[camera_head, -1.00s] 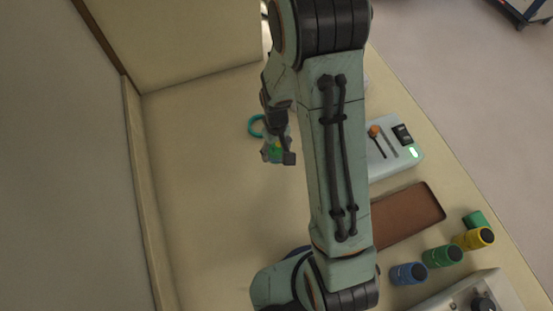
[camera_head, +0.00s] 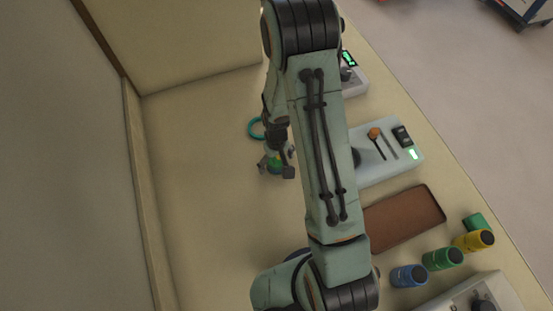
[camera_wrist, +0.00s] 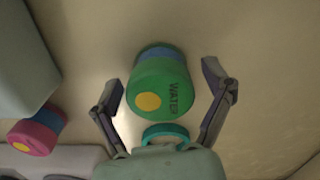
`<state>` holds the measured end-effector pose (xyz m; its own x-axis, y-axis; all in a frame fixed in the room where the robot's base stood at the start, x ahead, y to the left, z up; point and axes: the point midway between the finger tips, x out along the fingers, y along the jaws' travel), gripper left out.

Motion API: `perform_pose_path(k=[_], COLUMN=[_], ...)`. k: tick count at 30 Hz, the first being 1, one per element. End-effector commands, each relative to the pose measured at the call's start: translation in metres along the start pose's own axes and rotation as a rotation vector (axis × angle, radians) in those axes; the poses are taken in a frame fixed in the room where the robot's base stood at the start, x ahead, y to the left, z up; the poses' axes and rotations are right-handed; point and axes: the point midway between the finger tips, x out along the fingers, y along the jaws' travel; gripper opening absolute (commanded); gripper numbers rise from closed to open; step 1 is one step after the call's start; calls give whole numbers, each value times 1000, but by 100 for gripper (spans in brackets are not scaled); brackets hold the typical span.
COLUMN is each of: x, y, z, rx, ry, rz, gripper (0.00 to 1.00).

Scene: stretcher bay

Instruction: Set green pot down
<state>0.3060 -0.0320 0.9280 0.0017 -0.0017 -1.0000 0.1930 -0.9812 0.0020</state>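A green pot (camera_wrist: 158,90) with a yellow spot, a blue band and the word WATER is between the fingers of my gripper (camera_wrist: 163,88) in the wrist view. The fingers are spread, with a gap on each side of the pot. In the head view the pot (camera_head: 275,160) is partly hidden by my gripper (camera_head: 277,168), low over the bench (camera_head: 205,200). Its base is not clear, so I cannot tell if it rests fully on the bench. Another green pot (camera_head: 441,257) lies at the lower right.
A teal ring (camera_head: 255,128) is close beside the gripper. To the right are a pale box (camera_head: 375,172) with tools, a brown tray (camera_head: 405,218), a blue pot (camera_head: 407,275) and a yellow pot (camera_head: 472,241). A pink pot (camera_wrist: 38,130) shows in the wrist view. The bench's left side is clear.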

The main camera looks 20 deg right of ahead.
Motion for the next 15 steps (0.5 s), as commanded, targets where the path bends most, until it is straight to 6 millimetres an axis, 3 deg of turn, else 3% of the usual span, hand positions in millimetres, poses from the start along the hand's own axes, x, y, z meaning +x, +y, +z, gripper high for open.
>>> perform_pose_path(k=[8,15], x=[-9,-59], y=[0,0], z=[0,-2], rx=[0,0], ry=[2,8], rz=[1,2], gripper=[80,80])
